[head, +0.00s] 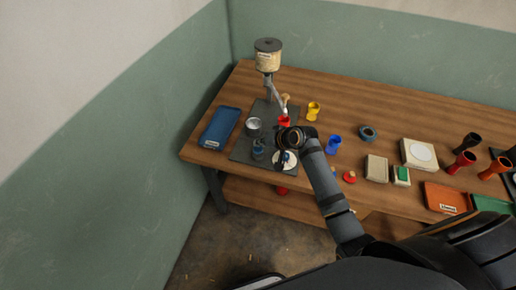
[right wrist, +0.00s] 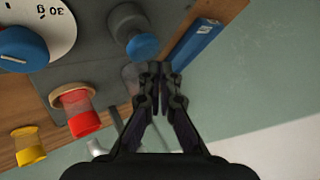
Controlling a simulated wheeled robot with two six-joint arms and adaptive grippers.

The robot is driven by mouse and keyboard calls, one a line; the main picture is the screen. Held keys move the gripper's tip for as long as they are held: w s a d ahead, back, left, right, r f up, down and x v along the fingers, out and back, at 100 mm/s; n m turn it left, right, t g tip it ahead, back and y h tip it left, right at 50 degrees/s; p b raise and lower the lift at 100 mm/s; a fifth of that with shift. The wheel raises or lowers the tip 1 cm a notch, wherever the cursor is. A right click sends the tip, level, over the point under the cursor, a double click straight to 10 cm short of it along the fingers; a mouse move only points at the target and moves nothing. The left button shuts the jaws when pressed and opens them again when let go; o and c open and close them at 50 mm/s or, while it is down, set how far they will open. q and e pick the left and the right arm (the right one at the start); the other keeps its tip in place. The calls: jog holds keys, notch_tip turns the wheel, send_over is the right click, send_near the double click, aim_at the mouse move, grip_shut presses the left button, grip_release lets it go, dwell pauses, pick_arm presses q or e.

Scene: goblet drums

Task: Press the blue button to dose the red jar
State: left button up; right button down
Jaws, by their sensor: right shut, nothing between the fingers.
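The blue button (right wrist: 143,47) caps a short grey post; in the head view it stands near the front of the dark base plate (head: 240,155). The red jar (right wrist: 85,118) stands upright under the dispenser's spout, and in the head view the jar (head: 283,120) is just beyond my right wrist. My right gripper (right wrist: 157,75) is shut and empty. Its fingertips appear close to the blue button in the right wrist view; I cannot tell whether they touch it. My left gripper is not in view.
A dial with a blue knob (right wrist: 22,45) sits near the button. A yellow cup (head: 313,111) and a blue cup (head: 333,145) stand to the right.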

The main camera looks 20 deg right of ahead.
aim_at(258, 148)
jog(key=shift+f, duration=0.15)
jog(key=shift+f, duration=0.25)
jog(key=shift+s+f+b, duration=0.1)
jog(key=shift+f+b, duration=0.4)
jog(key=shift+f, duration=0.6)
dwell(0.8)
jog(key=shift+r, duration=0.1)
jog(key=shift+r+p, duration=1.4)
jog(key=shift+p, duration=0.15)
notch_tip(258, 148, up, 5)
jog(key=p, duration=0.5)
jog(key=shift+r+p, duration=0.1)
jog(key=shift+p, duration=0.2)
